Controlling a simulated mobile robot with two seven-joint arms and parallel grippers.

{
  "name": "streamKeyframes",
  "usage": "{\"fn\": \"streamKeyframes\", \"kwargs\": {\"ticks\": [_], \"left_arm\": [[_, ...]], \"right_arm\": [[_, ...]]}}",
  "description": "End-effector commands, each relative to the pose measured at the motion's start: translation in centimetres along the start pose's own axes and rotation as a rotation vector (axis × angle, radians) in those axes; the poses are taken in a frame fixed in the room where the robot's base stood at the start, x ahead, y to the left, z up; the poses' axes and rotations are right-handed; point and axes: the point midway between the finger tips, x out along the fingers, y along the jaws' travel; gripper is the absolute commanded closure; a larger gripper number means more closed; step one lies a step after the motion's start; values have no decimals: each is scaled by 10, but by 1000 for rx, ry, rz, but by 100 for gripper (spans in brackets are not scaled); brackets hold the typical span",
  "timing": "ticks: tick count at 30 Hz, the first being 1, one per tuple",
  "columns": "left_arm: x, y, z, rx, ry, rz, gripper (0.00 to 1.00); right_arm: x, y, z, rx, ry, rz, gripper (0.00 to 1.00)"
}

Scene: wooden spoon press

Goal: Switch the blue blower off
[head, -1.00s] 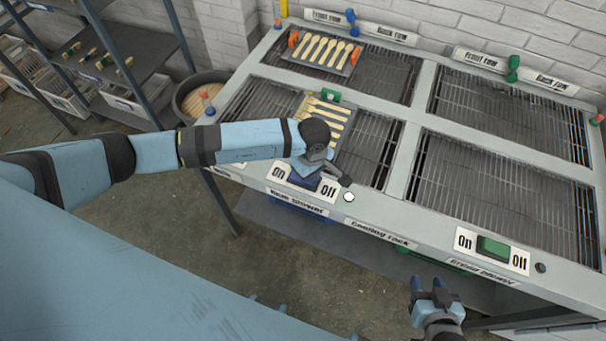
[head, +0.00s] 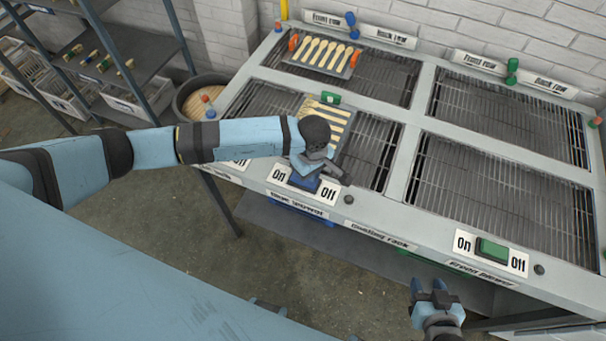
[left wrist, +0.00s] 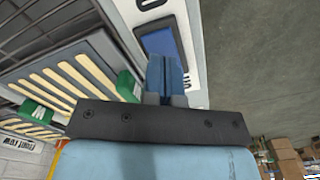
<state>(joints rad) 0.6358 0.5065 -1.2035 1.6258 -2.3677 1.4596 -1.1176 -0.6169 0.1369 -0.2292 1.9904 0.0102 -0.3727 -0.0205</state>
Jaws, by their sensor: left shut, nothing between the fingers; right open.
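The blue blower's switch (head: 304,184) is a blue rocker on a white On/Off plate at the front edge of the cooling rack. It also shows in the left wrist view (left wrist: 161,43). The round lamp (head: 348,199) to the right of this plate is dark. My left gripper (head: 303,170) is shut and empty. Its blue fingertips (left wrist: 167,60) are right by one end of the rocker; I cannot tell whether they touch it. The gripper partly hides the plate in the head view. My right gripper (head: 430,288) is open and empty in front of the rack.
The green blower's switch (head: 492,249) sits further right on the front edge, with a dark lamp (head: 539,269) beside it. Trays of wooden spoons (head: 323,55) lie on the left grates; the right grates are empty. A shelf unit (head: 120,60) stands at left.

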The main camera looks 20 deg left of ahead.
Motion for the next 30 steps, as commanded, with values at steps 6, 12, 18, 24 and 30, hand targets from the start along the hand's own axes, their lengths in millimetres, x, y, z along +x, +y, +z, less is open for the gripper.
{"fn": "streamKeyframes", "kwargs": {"ticks": [6,12,18,24,30], "left_arm": [[-20,0,0,2,1,1,100],[-37,1,0,1,0,2,100],[-46,0,0,0,0,0,100],[-45,0,0,0,0,0,100],[-45,0,0,1,0,1,100]], "right_arm": [[-6,0,-10,0,2,0,56],[-11,0,-17,0,2,0,56],[-13,0,-20,0,2,0,56],[-12,-1,-19,0,2,0,56],[-12,-1,-19,0,0,0,56]]}}
